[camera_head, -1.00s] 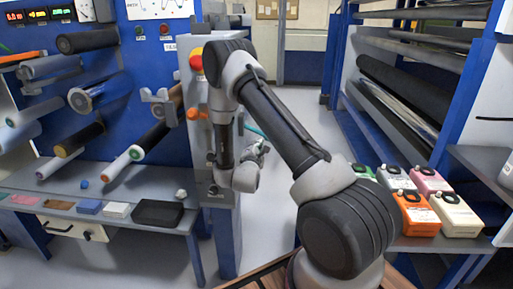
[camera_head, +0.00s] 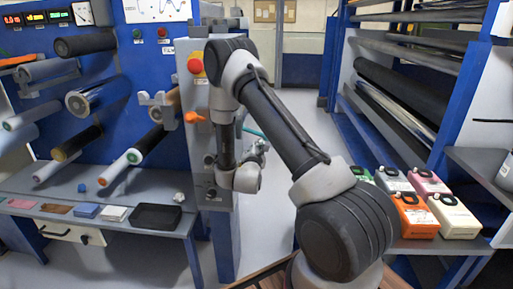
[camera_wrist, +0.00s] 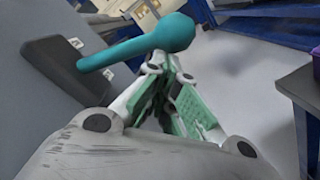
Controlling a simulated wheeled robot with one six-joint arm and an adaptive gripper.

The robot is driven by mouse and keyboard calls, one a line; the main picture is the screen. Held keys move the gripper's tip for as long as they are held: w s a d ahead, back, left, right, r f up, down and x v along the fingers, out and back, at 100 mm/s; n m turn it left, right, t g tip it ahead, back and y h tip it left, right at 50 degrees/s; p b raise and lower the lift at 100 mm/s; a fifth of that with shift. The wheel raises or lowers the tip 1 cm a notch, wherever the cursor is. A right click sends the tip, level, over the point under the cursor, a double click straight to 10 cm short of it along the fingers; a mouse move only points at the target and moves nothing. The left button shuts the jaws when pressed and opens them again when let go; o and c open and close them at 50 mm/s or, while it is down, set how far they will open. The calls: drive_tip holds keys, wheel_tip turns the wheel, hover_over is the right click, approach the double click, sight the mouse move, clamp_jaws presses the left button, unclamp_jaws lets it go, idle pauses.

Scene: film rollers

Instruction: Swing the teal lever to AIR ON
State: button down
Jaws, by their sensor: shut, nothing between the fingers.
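The teal lever (camera_wrist: 145,47) fills the upper part of the wrist view. Its thin end meets a dark plate (camera_wrist: 62,70) on the grey panel at left, and its thick rounded knob points right. My gripper (camera_wrist: 170,70) is shut and empty, with its green-padded fingers just below the knob in that picture. I cannot tell whether they touch it. In the head view a small part of the lever (camera_head: 253,132) shows beside my gripper (camera_head: 262,147), on the right side of the machine's end panel. No AIR ON label is readable.
The blue roller machine (camera_head: 140,85) stands at left, with a shelf (camera_head: 65,195) below. An orange handle (camera_head: 194,117) and red button (camera_head: 195,65) are on its end panel. A roll rack (camera_head: 400,100) and coloured boxes (camera_head: 410,212) are at right. Grey aisle floor lies between.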

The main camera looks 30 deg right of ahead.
wheel_tip(320, 180, up, 7)
drive_tip(key=s+d+n, duration=0.1)
drive_tip(key=d, duration=0.1)
drive_tip(key=shift+s+n, duration=0.15)
drive_tip(key=shift+n, duration=0.15)
idle(0.3)
idle(0.5)
